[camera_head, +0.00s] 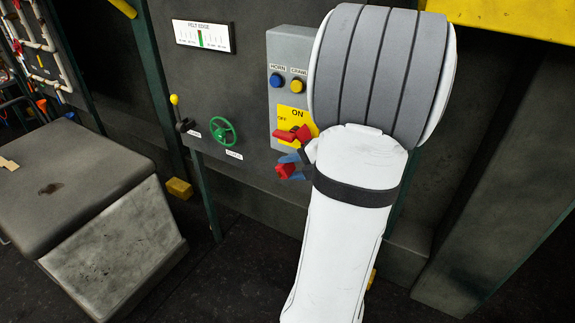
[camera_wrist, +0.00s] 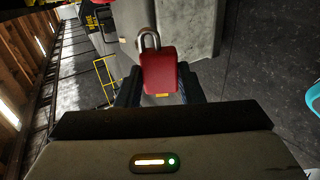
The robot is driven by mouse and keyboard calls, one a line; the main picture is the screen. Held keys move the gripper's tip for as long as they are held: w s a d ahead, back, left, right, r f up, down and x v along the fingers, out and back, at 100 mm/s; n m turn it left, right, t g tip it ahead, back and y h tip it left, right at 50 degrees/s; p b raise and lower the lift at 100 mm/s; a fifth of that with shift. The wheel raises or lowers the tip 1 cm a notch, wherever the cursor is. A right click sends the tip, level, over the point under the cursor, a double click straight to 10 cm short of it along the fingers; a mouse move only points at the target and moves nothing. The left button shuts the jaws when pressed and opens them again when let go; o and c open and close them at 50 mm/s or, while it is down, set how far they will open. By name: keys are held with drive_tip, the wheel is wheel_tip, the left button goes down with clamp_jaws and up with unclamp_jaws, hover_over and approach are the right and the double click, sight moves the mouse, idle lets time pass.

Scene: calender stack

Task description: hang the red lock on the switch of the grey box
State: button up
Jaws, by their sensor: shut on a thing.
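The grey box (camera_head: 279,111) is on the dark machine panel, partly hidden by my arm. Its red switch (camera_head: 291,134) sits on a yellow plate marked ON and OFF. The red lock (camera_wrist: 159,74) is a padlock with a silver shackle. In the wrist view it stands between the fingers of my gripper (camera_wrist: 157,88), shackle toward the top of the picture. My gripper is shut on the lock's body. In the head view the red lock (camera_head: 285,172) shows just below the switch, apart from it in the picture. My arm hides most of the gripper there.
The grey box carries a blue button (camera_head: 276,80) and a yellow button (camera_head: 298,86). A green handwheel (camera_head: 222,131) and a yellow-knobbed lever (camera_head: 179,112) stick out left of it. A grey block (camera_head: 75,200) stands at the left. Dark floor lies between.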

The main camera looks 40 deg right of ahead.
drive_tip(key=shift+w, duration=0.1)
drive_tip(key=shift+r+p, duration=0.1)
drive_tip(key=shift+p, duration=0.35)
drive_tip(key=shift+w+d+p, duration=0.25)
drive_tip(key=shift+d+p, duration=0.15)
drive_tip(key=shift+d, duration=0.2)
drive_tip(key=shift+w+d+p, duration=0.25)
drive_tip(key=shift+d+p, duration=0.1)
drive_tip(key=shift+d, duration=0.3)
drive_tip(key=shift+w+d+p, duration=0.25)
drive_tip(key=shift+d+p, duration=0.15)
drive_tip(key=shift+d, duration=0.2)
drive_tip(key=o, duration=0.4)
clamp_jaws()
drive_tip(key=shift+p, duration=0.45)
